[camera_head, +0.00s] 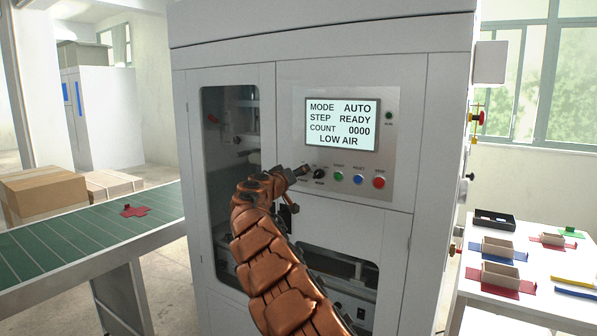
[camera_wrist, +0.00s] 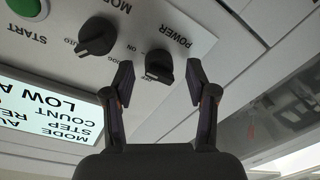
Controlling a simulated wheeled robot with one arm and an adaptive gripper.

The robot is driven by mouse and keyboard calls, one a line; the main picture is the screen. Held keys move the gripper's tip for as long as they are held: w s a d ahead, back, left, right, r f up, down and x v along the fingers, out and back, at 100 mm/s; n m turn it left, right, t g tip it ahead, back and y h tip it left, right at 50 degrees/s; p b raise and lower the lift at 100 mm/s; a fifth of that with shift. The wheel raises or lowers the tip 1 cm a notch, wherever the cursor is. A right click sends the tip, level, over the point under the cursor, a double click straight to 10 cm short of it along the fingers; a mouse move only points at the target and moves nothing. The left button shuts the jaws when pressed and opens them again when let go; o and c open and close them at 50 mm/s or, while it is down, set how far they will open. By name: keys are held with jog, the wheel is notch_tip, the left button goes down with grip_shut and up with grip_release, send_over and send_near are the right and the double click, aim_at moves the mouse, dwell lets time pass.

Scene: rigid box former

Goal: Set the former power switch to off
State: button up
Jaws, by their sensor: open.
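The power switch (camera_wrist: 159,65) is a black rotary knob under the label POWER on the grey control panel (camera_wrist: 185,30), upside down in the wrist view. My gripper (camera_wrist: 159,75) is open, with one dark finger on each side of the knob and visible gaps between. I cannot tell whether the fingertips reach the panel's depth. In the head view my gripper (camera_head: 299,172) is at the panel's lower left and covers the power switch. The lit display (camera_head: 342,124) reads MODE AUTO, STEP READY, COUNT 0000, LOW AIR.
The black mode knob (camera_wrist: 97,37) is close beside the power switch. Green (camera_head: 338,176), blue (camera_head: 358,179) and red (camera_head: 379,182) buttons continue the row rightward. A conveyor (camera_head: 40,246) with a carton (camera_head: 44,191) is left; a white table (camera_head: 520,308) with small boxes is right.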

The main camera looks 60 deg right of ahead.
jog(key=shift+d+r, duration=0.1)
jog(key=shift+d, duration=0.25)
jog(key=shift+c, duration=0.4)
grip_shut()
